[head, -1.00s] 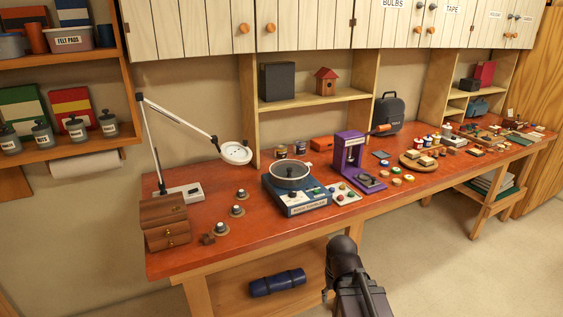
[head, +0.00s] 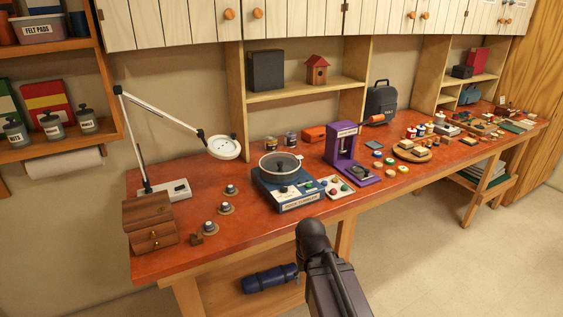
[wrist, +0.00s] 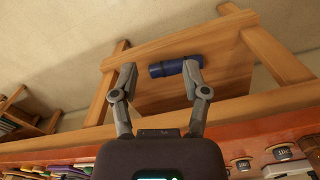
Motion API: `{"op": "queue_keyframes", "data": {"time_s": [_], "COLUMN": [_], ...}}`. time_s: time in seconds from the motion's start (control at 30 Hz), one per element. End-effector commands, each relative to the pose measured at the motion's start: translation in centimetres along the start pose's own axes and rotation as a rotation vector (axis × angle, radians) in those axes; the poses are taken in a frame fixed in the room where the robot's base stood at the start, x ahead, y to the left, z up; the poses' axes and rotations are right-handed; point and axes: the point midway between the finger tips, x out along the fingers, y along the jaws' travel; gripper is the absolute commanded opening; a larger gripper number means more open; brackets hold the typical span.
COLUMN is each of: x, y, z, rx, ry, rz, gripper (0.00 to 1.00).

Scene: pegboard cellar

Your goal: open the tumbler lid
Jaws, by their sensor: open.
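The rock tumbler (head: 288,190) is a blue box with dials on its front, standing on the red-brown workbench. Its round lid (head: 280,163) sits on top and looks closed, with a dark knob in the middle. My arm shows at the bottom centre of the head view, in front of the bench and below the tumbler. My gripper (wrist: 156,74) shows in the wrist view with its two fingers apart and nothing between them. A blue roll on the shelf under the bench lies beyond the fingertips. The tumbler cannot be made out in the wrist view.
The desk lamp head (head: 223,147) hangs left of the tumbler. A wooden drawer box (head: 149,224) is at the left end. The blue roll (head: 270,278) lies under the bench.

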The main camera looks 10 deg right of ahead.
Motion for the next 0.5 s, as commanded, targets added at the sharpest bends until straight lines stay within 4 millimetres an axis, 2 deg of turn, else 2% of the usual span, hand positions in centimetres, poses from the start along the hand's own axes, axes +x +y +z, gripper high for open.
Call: {"op": "queue_keyframes", "data": {"time_s": [0.17,0.27,0.37,0.5], "x": [-0.5,-1.3,-2.5,-4.9], "y": [0.0,0.0,-0.4,-0.3], "z": [-0.7,-1.9,-3.9,-7.7], "rx": [-0.013,-0.039,-0.082,-0.173], "ry": [0.002,0.005,0.012,0.027], "rz": [-0.004,-0.014,-0.028,-0.056], "gripper": [0.70,0.70,0.70,0.70]}}
